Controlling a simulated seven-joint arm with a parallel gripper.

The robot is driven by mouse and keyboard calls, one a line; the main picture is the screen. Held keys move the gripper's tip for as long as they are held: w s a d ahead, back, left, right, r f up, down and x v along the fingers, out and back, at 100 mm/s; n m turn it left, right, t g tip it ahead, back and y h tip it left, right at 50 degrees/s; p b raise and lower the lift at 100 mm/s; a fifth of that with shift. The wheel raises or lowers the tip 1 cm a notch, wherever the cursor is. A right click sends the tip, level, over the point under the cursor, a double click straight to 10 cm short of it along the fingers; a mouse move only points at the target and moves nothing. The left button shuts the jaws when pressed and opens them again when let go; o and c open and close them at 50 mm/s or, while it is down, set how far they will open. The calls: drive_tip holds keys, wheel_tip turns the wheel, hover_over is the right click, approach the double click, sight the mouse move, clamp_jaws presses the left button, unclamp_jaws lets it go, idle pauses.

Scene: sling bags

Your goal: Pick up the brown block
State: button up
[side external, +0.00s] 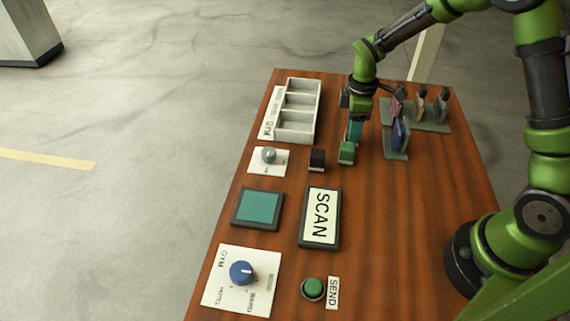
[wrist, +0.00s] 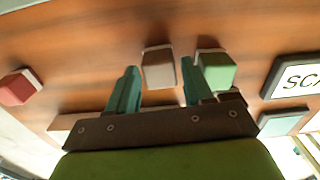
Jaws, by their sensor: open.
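The brown block (wrist: 158,70), a dull grey-brown block with a pale edge, lies on the wooden table in the wrist view. It appears between the two teal fingers of my gripper (wrist: 159,66), which are apart with nothing held. The fingers point down toward the table. In the side external view my gripper (side external: 354,132) is low over the table, and I cannot make out the brown block there. A green block (wrist: 217,71) lies close beside the right finger; it also shows in the side external view (side external: 346,152).
A red block (wrist: 15,88) lies at the wrist view's left. A dark block (side external: 316,160) is beside the green one. A compartment tray (side external: 277,131), upright bags on stands (side external: 398,135) and a SCAN pad (side external: 320,216) are around.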

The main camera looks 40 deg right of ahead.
drive_tip(key=shift+f, duration=0.95)
drive_tip(key=c, duration=0.7)
drive_tip(key=shift+r, duration=0.1)
drive_tip(key=shift+c, duration=0.2)
